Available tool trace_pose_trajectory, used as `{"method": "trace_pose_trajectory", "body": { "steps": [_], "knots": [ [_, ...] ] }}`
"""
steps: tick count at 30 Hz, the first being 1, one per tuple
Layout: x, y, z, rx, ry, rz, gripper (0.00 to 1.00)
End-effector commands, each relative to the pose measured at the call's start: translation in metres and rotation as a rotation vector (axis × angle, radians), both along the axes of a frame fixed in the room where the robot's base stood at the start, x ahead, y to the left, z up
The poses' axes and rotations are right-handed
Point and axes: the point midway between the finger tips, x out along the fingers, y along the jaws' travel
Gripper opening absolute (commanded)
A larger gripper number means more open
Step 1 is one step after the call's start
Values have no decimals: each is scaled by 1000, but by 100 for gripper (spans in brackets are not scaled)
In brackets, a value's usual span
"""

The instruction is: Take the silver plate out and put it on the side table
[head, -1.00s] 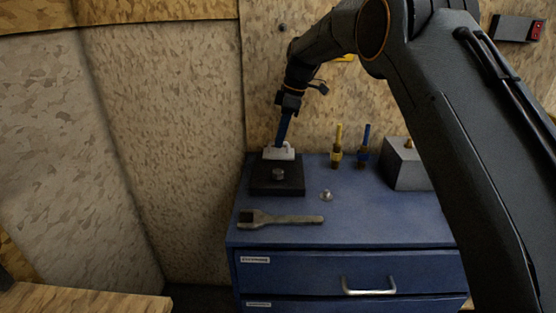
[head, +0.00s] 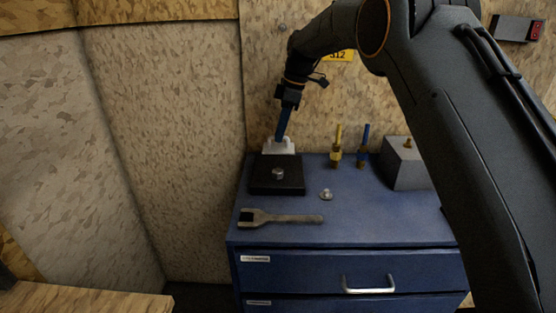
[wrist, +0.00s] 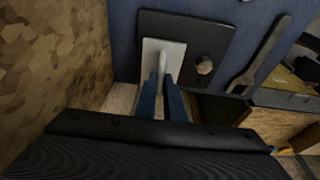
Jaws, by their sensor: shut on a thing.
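The silver plate (head: 279,148) is a pale flat piece with an upright handle, at the back of a black block (head: 262,186) on the blue cabinet. My gripper (head: 280,138) comes down from above with its blue fingers shut on the plate's handle. In the wrist view the fingers (wrist: 163,88) close around the handle of the plate (wrist: 151,58), which overlaps the black block. I cannot tell whether the plate still touches the block. A wooden top (head: 85,303) at the lower left may be the side table.
The blue cabinet top (head: 375,222) also holds a wrench (head: 285,218), a small metal knob (head: 326,194), a yellow-handled tool (head: 337,146), a blue-handled tool (head: 363,146) and a grey box (head: 403,166). A round knob (head: 278,173) sits on the block. Walls stand behind and left.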

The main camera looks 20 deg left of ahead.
Motion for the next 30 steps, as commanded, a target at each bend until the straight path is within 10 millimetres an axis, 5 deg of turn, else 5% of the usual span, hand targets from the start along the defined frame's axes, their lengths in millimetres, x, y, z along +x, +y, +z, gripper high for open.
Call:
{"method": "trace_pose_trajectory", "body": {
  "steps": [30],
  "knots": [
    [0,0,40,0,-1,0,0]
  ]
}}
